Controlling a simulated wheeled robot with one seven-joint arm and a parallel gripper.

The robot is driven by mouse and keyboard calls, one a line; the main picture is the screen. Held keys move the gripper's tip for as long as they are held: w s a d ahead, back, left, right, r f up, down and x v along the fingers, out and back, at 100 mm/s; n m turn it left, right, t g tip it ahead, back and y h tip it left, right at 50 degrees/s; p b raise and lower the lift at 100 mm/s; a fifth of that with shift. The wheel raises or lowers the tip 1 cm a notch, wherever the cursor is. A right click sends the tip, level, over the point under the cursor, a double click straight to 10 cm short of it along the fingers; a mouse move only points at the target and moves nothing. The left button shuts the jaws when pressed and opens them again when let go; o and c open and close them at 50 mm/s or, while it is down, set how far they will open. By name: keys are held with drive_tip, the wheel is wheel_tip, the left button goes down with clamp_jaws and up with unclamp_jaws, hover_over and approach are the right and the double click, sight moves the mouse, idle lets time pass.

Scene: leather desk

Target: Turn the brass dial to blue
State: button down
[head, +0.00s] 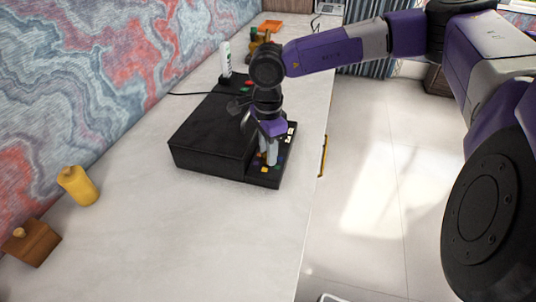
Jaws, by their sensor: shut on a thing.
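A black box (208,136) sits on the pale worktop, with a lower panel (263,181) along its right side. Small coloured marks show on the panel around my gripper, among them a yellow one (264,170) at the near end and pale ones towards the right. My gripper (268,161) points straight down onto this panel, its fingers closed on the brass dial. The fingers and wrist hide the dial almost wholly, so which colour it points to cannot be seen.
A yellow bottle (78,187) and a wooden block (32,243) stand at the left by the patterned wall. The worktop (190,245) is clear in front of the box.

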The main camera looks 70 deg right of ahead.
drive_tip(key=shift+n, duration=0.3)
drive_tip(key=c, duration=1.3)
unclamp_jaws()
drive_tip(key=shift+c, duration=0.2)
wheel_tip(320, 180, up, 8)
drive_tip(key=shift+f, duration=0.1)
